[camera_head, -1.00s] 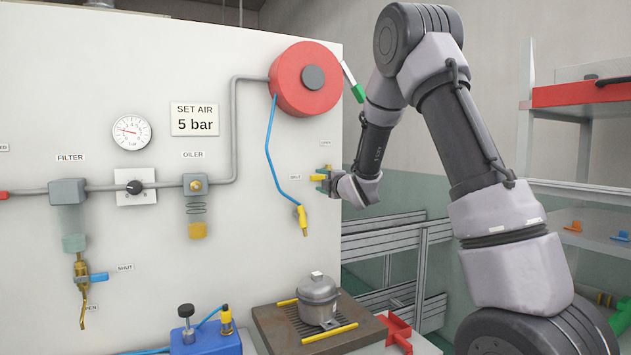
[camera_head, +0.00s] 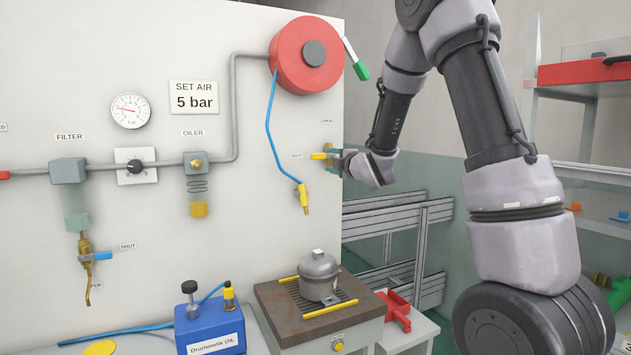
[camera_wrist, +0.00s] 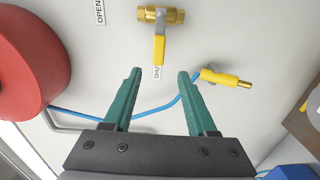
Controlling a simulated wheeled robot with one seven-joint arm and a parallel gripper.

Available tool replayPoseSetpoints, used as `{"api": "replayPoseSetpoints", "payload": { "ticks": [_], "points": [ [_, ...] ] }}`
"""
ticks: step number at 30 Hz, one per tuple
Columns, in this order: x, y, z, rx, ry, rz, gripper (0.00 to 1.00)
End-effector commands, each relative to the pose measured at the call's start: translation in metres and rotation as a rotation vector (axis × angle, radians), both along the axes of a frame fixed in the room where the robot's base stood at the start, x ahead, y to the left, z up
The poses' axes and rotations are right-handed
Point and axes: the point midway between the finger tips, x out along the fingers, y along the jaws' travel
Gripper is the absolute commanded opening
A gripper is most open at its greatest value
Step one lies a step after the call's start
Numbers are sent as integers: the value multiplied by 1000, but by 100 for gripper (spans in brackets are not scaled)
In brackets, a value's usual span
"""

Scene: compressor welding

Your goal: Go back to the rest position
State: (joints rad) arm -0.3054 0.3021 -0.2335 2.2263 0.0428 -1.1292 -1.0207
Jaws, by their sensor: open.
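My gripper (camera_wrist: 159,72) is open and empty, with its two green fingers apart in the wrist view. In that view, a brass valve (camera_wrist: 160,15) with a yellow lever (camera_wrist: 159,49) is on the white panel beyond the fingertips. In the head view, my gripper (camera_head: 336,158) is close by the panel's right edge. The yellow lever (camera_head: 318,156) shows at its left; the valve body is mostly hidden.
A red hose reel (camera_head: 290,55) with a blue hose and yellow nozzle (camera_head: 304,198) hangs left of my gripper. Below stand a grey compressor (camera_head: 319,276) on its bench and a blue oil box (camera_head: 209,326). Shelving (camera_head: 585,72) is at right.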

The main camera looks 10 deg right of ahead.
Motion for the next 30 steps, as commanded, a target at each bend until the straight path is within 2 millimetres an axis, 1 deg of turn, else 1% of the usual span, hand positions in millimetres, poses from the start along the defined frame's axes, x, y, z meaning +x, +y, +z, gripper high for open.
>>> {"api": "replayPoseSetpoints", "payload": {
  "ticks": [1, 2, 5, 8, 9, 11, 12, 14, 15, 17, 18, 20, 21, 24, 27, 30],
  "points": [
    [-4, -7, 9, 41, 22, -23, 57],
    [-7, -13, 13, 76, 45, -41, 57],
    [-26, -38, 29, 247, 159, -130, 57],
    [-57, -64, 43, 466, 297, -237, 57],
    [-72, -72, 47, 556, 352, -281, 57],
    [-97, -83, 50, 690, 434, -347, 57],
    [-115, -89, 52, 779, 485, -391, 57],
    [-143, -94, 53, 909, 563, -458, 57],
    [-163, -97, 53, 996, 613, -504, 57],
    [-195, -99, 52, 1122, 687, -573, 57],
    [-217, -99, 51, 1206, 735, -621, 57],
    [-250, -98, 48, 1324, 802, -693, 57],
    [-272, -95, 46, 1398, 844, -741, 57],
    [-320, -87, 40, 1557, 936, -854, 57],
    [-356, -80, 34, 1669, 1000, -944, 57],
    [-377, -74, 30, 1736, 1039, -1003, 57]
  ]
}}
